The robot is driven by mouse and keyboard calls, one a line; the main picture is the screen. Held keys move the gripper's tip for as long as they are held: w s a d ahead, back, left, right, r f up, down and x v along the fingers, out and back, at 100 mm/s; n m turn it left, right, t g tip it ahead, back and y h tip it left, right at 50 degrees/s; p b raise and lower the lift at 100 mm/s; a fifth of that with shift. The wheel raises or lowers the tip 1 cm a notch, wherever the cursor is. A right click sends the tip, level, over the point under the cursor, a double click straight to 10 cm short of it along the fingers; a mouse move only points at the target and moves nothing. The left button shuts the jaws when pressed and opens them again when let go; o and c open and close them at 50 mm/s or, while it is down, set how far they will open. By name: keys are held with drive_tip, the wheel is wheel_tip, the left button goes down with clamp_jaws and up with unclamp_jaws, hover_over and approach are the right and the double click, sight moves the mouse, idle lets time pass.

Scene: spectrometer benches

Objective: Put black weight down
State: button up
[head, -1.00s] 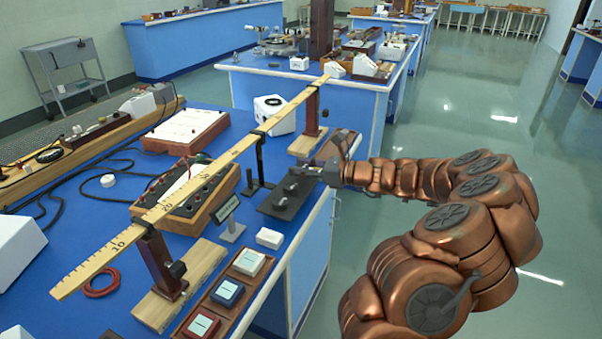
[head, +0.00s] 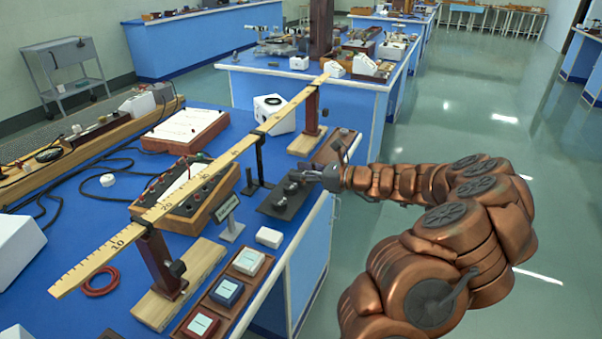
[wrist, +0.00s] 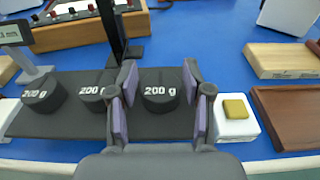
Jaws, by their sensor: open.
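Three black weights marked 200 g stand in a row on a flat dark plate (wrist: 60,128). In the wrist view they are a left weight (wrist: 44,94), a middle weight (wrist: 93,94) partly hidden by a finger, and a right weight (wrist: 160,90). My gripper (wrist: 160,98) is open, its purple-padded fingers on either side of the right weight with gaps visible. The right weight appears upright on the plate. In the head view my gripper (head: 314,175) is at the far end of the plate (head: 268,210); the weights there are small and partly hidden.
A white block with a yellow top (wrist: 235,118) is close to the right finger. A black upright post (wrist: 113,30) stands behind the plate. A long yellow ruler (head: 205,172) spans above the blue bench on supports. A small display (head: 227,207) stands near the plate.

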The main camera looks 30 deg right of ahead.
drive_tip(key=v, duration=1.2)
